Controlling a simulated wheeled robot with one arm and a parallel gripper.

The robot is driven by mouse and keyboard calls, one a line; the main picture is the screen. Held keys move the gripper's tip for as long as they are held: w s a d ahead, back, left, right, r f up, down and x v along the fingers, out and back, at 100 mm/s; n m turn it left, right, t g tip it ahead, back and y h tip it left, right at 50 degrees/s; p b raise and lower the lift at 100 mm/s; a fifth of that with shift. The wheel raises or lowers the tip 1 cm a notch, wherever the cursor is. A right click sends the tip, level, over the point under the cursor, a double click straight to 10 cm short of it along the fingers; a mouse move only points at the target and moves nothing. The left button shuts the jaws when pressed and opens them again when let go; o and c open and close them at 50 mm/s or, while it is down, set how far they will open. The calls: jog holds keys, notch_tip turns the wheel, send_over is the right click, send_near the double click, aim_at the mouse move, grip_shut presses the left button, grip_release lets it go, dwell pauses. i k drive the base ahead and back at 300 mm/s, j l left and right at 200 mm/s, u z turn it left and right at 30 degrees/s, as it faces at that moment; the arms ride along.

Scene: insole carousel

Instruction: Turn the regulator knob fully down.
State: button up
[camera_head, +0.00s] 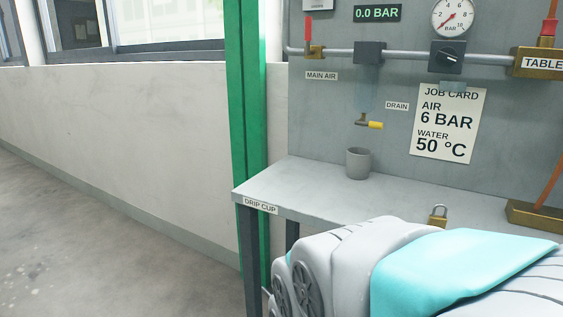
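The regulator knob (450,56) is a round black knob with a white pointer line, on a dark block in the pipe run on the grey panel. The round gauge (453,17) sits right above it, with a red needle on a scale marked BAR. A digital display (377,13) to the left reads 0.0 BAR in green. A large part of my own arm, grey and turquoise, fills the lower right. My gripper does not show, so its state is hidden.
A grey shelf (300,190) below the panel holds a grey cup (358,163) and a brass padlock (437,215). A yellow-tipped drain valve (370,124) hangs above the cup. A red-handled main air valve (309,40) is at left. A green post (248,140) stands left of the shelf; floor beyond is clear.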

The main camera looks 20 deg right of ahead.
aim_at(447, 56)
jog(key=z, duration=1.7)
